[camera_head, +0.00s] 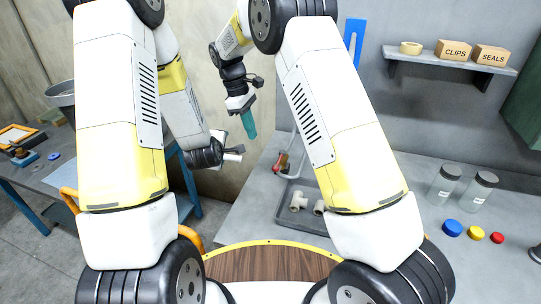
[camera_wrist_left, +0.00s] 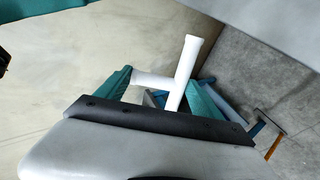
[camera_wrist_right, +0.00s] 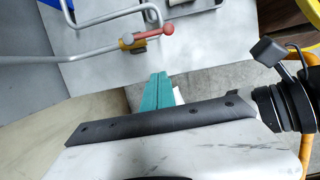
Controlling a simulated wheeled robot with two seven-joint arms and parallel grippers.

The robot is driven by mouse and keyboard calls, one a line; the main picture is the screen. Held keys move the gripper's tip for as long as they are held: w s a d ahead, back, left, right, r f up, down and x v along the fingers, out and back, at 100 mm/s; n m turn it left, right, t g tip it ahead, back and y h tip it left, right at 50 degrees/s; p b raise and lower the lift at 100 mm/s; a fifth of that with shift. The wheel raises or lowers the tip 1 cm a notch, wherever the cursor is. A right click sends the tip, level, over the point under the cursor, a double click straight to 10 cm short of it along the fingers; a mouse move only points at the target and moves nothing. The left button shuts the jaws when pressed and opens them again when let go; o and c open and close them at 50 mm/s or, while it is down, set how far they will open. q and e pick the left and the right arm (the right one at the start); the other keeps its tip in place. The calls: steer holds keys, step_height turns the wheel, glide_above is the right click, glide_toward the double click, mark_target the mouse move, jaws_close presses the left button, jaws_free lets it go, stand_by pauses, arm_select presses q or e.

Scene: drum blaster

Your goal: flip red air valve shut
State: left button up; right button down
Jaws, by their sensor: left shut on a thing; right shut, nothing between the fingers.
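The red valve handle (camera_wrist_right: 155,32) sits on a brass-coloured body on a bent grey pipe (camera_wrist_right: 85,54) in the right wrist view. In the head view the red valve (camera_head: 281,162) shows small beside the grey tray. My right gripper (camera_head: 250,130) is shut and empty, pointing down above and left of the valve in the head view. Its teal fingers (camera_wrist_right: 157,88) are together in the right wrist view, apart from the handle. My left gripper (camera_wrist_left: 165,88) is shut on a white T-shaped fitting (camera_wrist_left: 185,70).
A grey tray (camera_head: 275,214) holds white pipe fittings (camera_head: 298,201). Clear jars (camera_head: 444,184) and blue, yellow and red caps (camera_head: 476,233) stand at right. A wall shelf (camera_head: 450,61) carries CLIPS and SEALS boxes. A blue-framed workbench (camera_head: 60,183) is at left. My arms cover much of the view.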

mark_target(279, 160)
steer(key=s+d+f, duration=0.2)
steer(key=d+f, duration=0.4)
steer(key=f, duration=0.3)
stand_by(0.4)
